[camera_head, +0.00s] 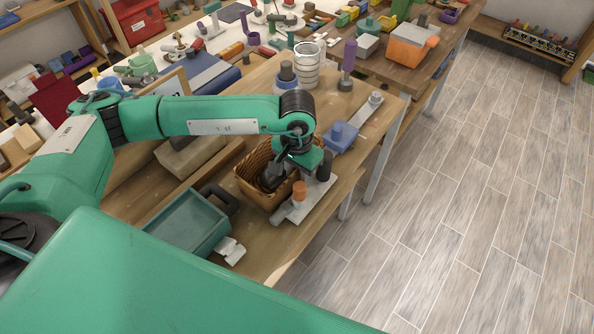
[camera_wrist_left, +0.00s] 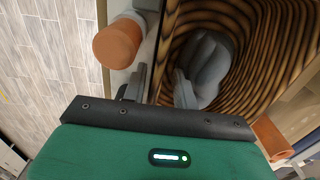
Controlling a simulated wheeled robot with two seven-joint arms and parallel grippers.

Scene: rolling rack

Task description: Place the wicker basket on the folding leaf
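The brown wicker basket (camera_head: 247,182) stands on the wooden worktop, with a dark grey rounded thing (camera_wrist_left: 208,65) inside it. My left gripper (camera_head: 296,166) is low over the basket's right side in the head view. In the left wrist view the woven basket wall (camera_wrist_left: 285,60) fills the right half. The left gripper's fingers (camera_wrist_left: 160,86) are apart, one on each side of the basket's near edge, with a gap visible. The arm hides part of the basket. I cannot tell which surface is the folding leaf. My right gripper is not in view.
A grey strip with an orange knob (camera_head: 299,190) lies close beside the basket. A teal tray (camera_head: 187,226) is at its lower left, and a blue block (camera_head: 341,139) at its upper right. A ribbed metal can (camera_head: 308,66) stands behind. The floor at right is clear.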

